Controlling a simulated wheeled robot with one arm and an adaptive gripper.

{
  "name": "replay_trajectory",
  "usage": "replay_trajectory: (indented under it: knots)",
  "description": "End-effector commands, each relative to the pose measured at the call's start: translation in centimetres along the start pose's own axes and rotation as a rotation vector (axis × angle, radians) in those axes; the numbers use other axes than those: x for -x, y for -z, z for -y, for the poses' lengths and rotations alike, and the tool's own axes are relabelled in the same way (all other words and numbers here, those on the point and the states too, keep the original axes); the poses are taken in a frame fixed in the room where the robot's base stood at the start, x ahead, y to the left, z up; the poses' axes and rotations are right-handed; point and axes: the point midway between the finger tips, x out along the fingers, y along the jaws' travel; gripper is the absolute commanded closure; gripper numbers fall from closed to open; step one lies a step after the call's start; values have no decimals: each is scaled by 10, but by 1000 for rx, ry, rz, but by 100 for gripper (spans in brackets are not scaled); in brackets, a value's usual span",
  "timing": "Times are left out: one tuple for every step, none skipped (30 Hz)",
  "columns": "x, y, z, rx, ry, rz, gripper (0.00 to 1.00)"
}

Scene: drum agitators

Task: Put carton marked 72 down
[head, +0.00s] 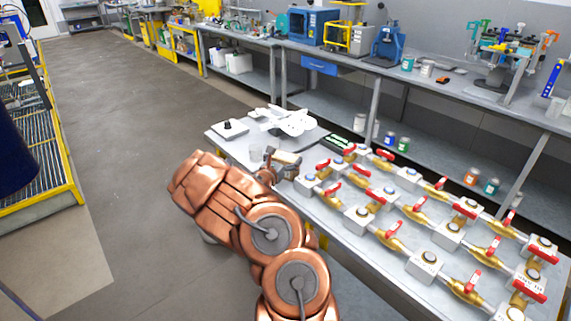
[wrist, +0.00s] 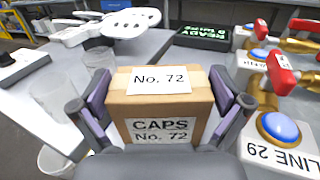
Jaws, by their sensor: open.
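The carton marked 72 (wrist: 165,122) is a brown box with white labels reading "No. 72" and "CAPS No. 72". In the wrist view it stands upright between the two fingers of my gripper (wrist: 172,92). The fingers are spread, one along each side of the carton, and a small gap seems to show. The carton seems to rest on the grey bench top (wrist: 203,68), but its underside is hidden. In the head view my gripper (head: 270,176) is at the bench's left end, and the carton (head: 286,158) shows just beyond it.
Clear cups (wrist: 98,58) stand close left of the carton. A white multi-armed fixture (head: 290,121), a scale-like box (head: 230,129) and a green-lettered display (head: 340,142) lie behind. Red-handled valves (head: 393,240) and button boxes (wrist: 277,130) crowd the right.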

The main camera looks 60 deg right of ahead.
Motion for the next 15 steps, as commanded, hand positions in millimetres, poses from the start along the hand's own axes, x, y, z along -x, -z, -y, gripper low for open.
replay_trajectory:
  knots:
    - [-1,0,0,0,0,0,0]
    - [-1,0,0,0,0,0,0]
    - [-1,0,0,0,-1,0,0]
    - [-1,0,0,0,-1,1,0]
    - [-1,0,0,0,-1,1,0]
    - [-1,0,0,1,-1,1,0]
    - [-1,0,0,0,-1,1,0]
    - [-1,0,0,0,-1,1,1]
    - [-1,0,0,0,-1,1,5]
    - [-1,0,0,0,-1,1,8]
    - [-1,0,0,0,-1,1,11]
    - [-1,0,0,0,-1,1,16]
    - [-1,0,-1,0,-1,1,19]
    - [-1,0,-1,0,-1,1,22]
    - [-1,0,-1,0,-1,1,26]
